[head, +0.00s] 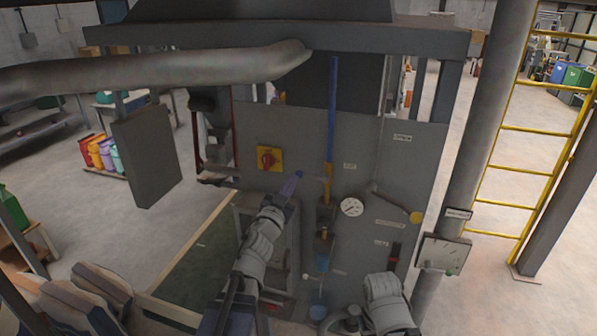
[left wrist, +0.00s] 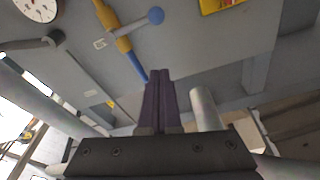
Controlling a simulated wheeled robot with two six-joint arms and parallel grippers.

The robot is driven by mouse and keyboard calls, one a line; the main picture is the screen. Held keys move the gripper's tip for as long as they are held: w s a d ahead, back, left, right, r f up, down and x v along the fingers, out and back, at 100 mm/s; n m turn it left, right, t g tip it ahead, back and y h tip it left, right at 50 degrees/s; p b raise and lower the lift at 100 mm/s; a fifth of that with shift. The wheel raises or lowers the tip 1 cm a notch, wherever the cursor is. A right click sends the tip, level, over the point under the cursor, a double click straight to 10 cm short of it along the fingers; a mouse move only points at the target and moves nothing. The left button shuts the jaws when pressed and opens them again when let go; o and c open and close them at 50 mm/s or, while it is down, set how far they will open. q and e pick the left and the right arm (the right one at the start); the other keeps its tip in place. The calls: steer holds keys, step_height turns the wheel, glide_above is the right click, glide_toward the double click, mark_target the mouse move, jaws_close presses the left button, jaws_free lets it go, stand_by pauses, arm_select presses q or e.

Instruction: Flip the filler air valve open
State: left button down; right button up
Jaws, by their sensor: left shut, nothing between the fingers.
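The air valve (head: 328,170) is a brass-yellow body on a vertical blue pipe (head: 332,100) on the grey filler panel. In the left wrist view the valve body (left wrist: 122,43) shows near the top, turned round. Its grey lever (left wrist: 133,25) sticks out sideways, across the pipe, and ends in a blue ball knob (left wrist: 156,15). My left gripper (head: 293,182) is shut and empty, just left of the valve by the lever's end. Its purple fingers (left wrist: 159,75) point at the panel, apart from the knob in the wrist view. My right gripper cannot be made out.
A yellow plate with a red knob (head: 268,158) is left of the valve. A round gauge (head: 351,207) and a lever with a yellow knob (head: 416,217) are to its right. A thick grey pipe (head: 160,70) crosses above my left arm. A grey column (head: 487,120) stands at right.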

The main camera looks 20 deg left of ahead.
arm_select(q)
steer(key=r+p, duration=0.2)
glide_above(299, 173)
steer(key=s+d, duration=0.1)
steer(key=d, duration=0.1)
steer(key=f+b, duration=0.1)
steer(key=a+f+b, duration=0.1)
steer(key=f+b, duration=0.2)
steer(key=shift+s+a, duration=0.15)
steer(key=shift+a, duration=0.15)
steer(key=shift+f, duration=0.1)
steer(key=shift+f+n+b, duration=0.15)
steer(key=shift+n+b, duration=0.15)
steer(key=shift+n, duration=0.2)
